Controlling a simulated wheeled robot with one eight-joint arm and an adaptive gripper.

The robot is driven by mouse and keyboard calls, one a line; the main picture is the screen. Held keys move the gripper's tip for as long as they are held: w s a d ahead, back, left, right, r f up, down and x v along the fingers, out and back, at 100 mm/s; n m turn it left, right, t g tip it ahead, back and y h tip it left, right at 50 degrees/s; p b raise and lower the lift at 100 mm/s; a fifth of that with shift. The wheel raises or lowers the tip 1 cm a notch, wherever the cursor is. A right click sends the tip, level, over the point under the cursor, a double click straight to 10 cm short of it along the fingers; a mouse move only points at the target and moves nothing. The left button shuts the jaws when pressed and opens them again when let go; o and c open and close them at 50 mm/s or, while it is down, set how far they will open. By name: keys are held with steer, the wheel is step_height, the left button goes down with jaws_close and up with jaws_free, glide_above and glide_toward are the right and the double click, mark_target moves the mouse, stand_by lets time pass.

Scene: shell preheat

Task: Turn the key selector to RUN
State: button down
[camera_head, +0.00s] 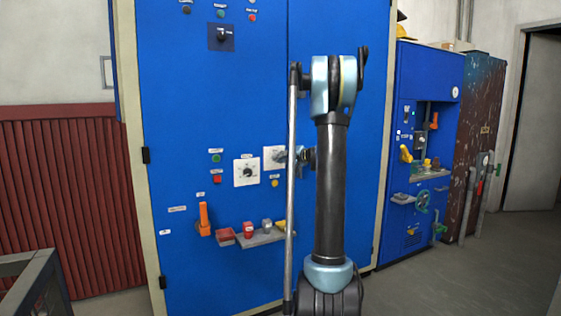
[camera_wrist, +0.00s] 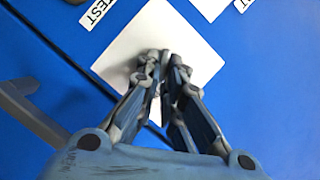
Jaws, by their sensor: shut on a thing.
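The key selector's square white plate (camera_head: 268,153) is on the blue cabinet door, partly hidden by my gripper and arm. The plate (camera_wrist: 200,45) fills the middle of the wrist view, turned at an angle there. My gripper (camera_head: 284,157) reaches the plate from the right. In the wrist view my gripper (camera_wrist: 164,62) has its fingertips close together over the plate's middle, shut on the key selector. The key itself is hidden between the fingertips, so its position cannot be read. A TEST label (camera_wrist: 98,12) lies beyond the plate's upper left edge.
Left of the selector is a white dial plate (camera_head: 246,172) with a black knob. Below are an orange handle (camera_head: 204,219) and a small shelf (camera_head: 258,239) with small items. A second blue cabinet (camera_head: 425,85) stands at right. The floor (camera_head: 430,275) there is clear.

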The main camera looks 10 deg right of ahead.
steer(key=shift+d, duration=0.25)
steer(key=c, duration=1.7)
jaws_free()
steer(key=shift+w+f, duration=0.1)
steer(key=v, duration=1.2)
steer(key=shift+a, duration=0.1)
steer(key=shift+f, duration=0.1)
